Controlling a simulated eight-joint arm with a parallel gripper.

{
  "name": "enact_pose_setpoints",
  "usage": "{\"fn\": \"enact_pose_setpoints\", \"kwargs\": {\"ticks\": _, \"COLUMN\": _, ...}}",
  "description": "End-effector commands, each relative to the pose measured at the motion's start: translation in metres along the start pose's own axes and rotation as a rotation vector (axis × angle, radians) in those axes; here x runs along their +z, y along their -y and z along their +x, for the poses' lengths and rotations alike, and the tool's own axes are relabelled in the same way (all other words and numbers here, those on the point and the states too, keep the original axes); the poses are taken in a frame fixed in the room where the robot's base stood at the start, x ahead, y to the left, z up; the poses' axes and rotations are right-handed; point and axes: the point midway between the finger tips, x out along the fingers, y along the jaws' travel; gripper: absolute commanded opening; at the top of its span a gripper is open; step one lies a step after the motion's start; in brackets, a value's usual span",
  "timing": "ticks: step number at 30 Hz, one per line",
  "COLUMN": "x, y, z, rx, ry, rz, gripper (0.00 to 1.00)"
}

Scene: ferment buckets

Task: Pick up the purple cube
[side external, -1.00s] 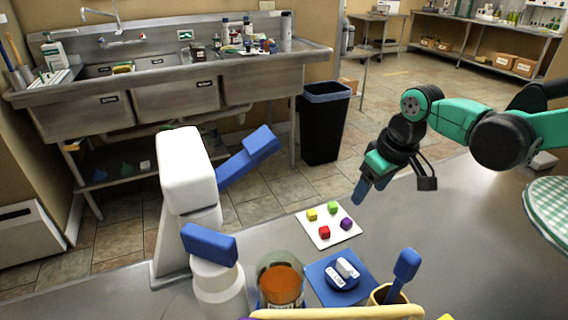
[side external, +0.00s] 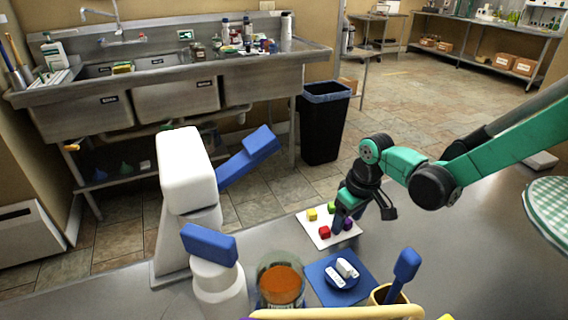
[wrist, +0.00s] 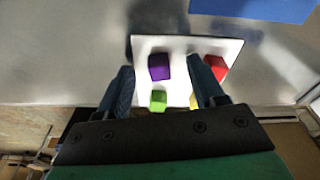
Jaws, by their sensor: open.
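The purple cube (side external: 348,224) sits on a white square board (side external: 318,241), partly beside my fingers in the side view. In the wrist view the purple cube (wrist: 159,67) lies ahead of and between my open fingertips, nearer the left one. My gripper (wrist: 166,76) is open and empty, pointing down over the board; it also shows in the side view (side external: 341,221). A red cube (side external: 324,232), a yellow cube (side external: 312,214) and a green cube (side external: 332,207) share the board. In the wrist view the red cube (wrist: 216,67) is beside the right finger.
A blue mat (side external: 322,291) with a blue-and-white object, a jar of orange contents (side external: 281,285) and a cup with a blue-handled tool (side external: 404,270) stand at the front. A white device with blue parts (side external: 186,170) stands left. The grey table right of the board is clear.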

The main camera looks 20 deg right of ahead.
Motion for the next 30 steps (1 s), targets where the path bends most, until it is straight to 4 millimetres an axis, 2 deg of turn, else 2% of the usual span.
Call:
{"fn": "enact_pose_setpoints", "kwargs": {"ticks": 5, "x": 0.000, "y": 0.000, "z": 0.000, "rx": 0.000, "ry": 0.000, "rz": 0.000, "gripper": 0.62}}
{"fn": "enact_pose_setpoints", "kwargs": {"ticks": 9, "x": 0.000, "y": 0.000, "z": 0.000, "rx": 0.000, "ry": 0.000, "rz": 0.000, "gripper": 0.22}}
{"fn": "enact_pose_setpoints", "kwargs": {"ticks": 11, "x": 0.000, "y": 0.000, "z": 0.000, "rx": 0.000, "ry": 0.000, "rz": 0.000, "gripper": 0.05}}
{"fn": "enact_pose_setpoints", "kwargs": {"ticks": 12, "x": 0.000, "y": 0.000, "z": 0.000, "rx": 0.000, "ry": 0.000, "rz": 0.000, "gripper": 0.00}}
{"fn": "enact_pose_setpoints", "kwargs": {"ticks": 24, "x": 0.000, "y": 0.000, "z": -0.002, "rx": 0.000, "ry": 0.000, "rz": 0.000, "gripper": 0.00}}
{"fn": "enact_pose_setpoints", "kwargs": {"ticks": 30, "x": -0.003, "y": 0.000, "z": -0.015, "rx": 0.000, "ry": 0.000, "rz": 0.000, "gripper": 0.00}}
